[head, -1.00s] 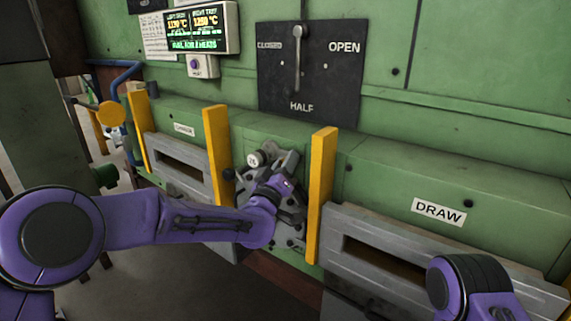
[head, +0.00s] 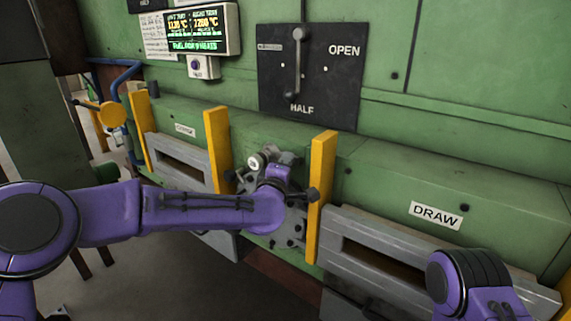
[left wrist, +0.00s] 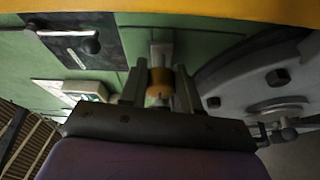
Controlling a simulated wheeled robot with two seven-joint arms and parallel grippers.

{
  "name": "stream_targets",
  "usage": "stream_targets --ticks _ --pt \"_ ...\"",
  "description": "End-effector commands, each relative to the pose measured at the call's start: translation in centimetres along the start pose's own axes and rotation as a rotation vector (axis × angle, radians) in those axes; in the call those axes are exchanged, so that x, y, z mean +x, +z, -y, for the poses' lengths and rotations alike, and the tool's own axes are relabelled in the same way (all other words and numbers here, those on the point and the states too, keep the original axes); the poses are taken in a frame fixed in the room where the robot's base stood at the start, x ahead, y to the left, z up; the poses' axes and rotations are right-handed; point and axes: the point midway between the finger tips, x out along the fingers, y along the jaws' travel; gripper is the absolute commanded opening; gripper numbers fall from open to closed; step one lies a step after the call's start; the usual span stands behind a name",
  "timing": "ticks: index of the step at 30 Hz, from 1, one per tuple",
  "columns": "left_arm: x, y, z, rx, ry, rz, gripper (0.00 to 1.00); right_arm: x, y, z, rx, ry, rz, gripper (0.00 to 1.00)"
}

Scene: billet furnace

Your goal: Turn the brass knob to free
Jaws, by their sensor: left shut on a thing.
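The brass knob (left wrist: 160,86) shows in the left wrist view as a small yellow-brown cylinder between the two fingers of my left gripper (left wrist: 159,78). The fingers are shut on it, one on each side. In the head view my left gripper (head: 275,170) is at the dark metal fitting (head: 296,226) on the green furnace front, between two yellow posts. My own wrist hides the knob there, so I cannot read its turn. My right arm enters at the lower right; its gripper is out of view.
Yellow posts (head: 321,196) (head: 217,150) stand out on both sides of the fitting. The grey DRAW door frame (head: 430,270) is at right. Above are the lever plate (head: 325,78), its lever down-pointing near HALF, and a lit temperature display (head: 199,30).

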Motion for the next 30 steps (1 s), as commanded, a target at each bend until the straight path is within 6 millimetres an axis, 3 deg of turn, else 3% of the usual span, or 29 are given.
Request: stream_targets --ticks 22,23,25,30 --pt "-0.03 0.05 0.22 -0.082 -0.037 0.004 0.01 -0.26 -0.11 -0.02 0.0 0.0 0.0 0.43" --pt "-0.03 0.05 0.22 -0.082 -0.037 0.004 0.35 -0.27 -0.11 -0.02 0.0 0.0 0.0 0.43" --pt "-0.03 0.05 0.21 -0.082 -0.037 0.004 0.57 -0.27 -0.11 -0.02 0.0 0.0 0.0 0.43" --pt "-0.01 0.03 0.12 -0.081 -0.035 0.003 0.57 -0.27 -0.11 -0.02 0.0 0.0 0.0 0.43"
